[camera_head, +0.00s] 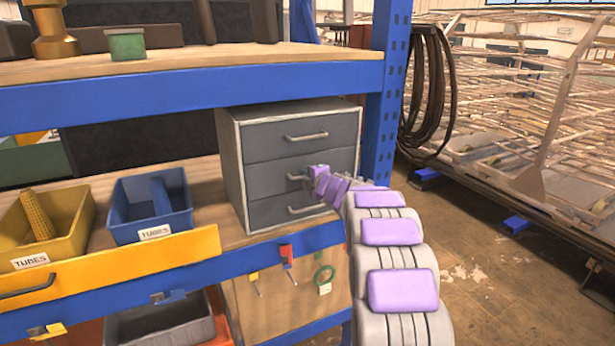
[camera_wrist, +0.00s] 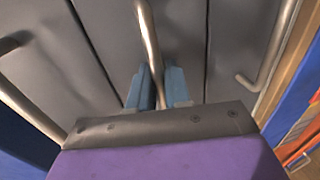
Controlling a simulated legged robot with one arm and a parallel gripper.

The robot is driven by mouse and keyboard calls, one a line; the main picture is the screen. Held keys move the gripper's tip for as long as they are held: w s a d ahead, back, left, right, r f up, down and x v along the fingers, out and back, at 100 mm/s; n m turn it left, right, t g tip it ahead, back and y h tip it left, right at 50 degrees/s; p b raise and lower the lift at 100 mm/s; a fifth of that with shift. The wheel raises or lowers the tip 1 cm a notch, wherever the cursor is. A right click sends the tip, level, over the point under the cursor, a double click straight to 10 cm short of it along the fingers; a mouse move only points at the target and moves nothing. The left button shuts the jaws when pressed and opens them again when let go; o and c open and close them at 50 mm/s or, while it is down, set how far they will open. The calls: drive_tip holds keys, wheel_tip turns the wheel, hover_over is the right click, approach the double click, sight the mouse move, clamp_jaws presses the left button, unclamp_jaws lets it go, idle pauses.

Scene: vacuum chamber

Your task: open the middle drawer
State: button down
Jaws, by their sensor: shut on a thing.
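A grey cabinet (camera_head: 231,165) with three drawers stands on the shelf. The middle drawer (camera_head: 268,176) looks flush with the drawers above and below. Its bar handle (camera_head: 294,177) is partly hidden by my gripper (camera_head: 310,174). In the wrist view, the two blue fingers of my gripper (camera_wrist: 159,88) are closed around the metal handle (camera_wrist: 150,45) of the middle drawer. The top drawer's handle (camera_head: 306,137) and the bottom drawer's handle (camera_head: 306,209) are free of the gripper.
A blue upright post (camera_head: 385,100) stands right of the cabinet, close to my arm. A shelf beam (camera_head: 190,92) runs above. A blue bin (camera_head: 130,222) and a yellow bin (camera_head: 75,217) sit to the left. Red-handled tool (camera_head: 286,254) hangs below the shelf.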

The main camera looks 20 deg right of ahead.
drive_tip(key=shift+s+d, duration=0.2)
drive_tip(key=shift+d, duration=0.35)
drive_tip(key=f+b+v, duration=0.2)
drive_tip(key=v, duration=0.8)
drive_tip(key=s+f+b+v, duration=0.1)
drive_tip(key=f+b+v, duration=0.1)
drive_tip(key=v, duration=0.9)
drive_tip(key=shift+f, duration=0.2)
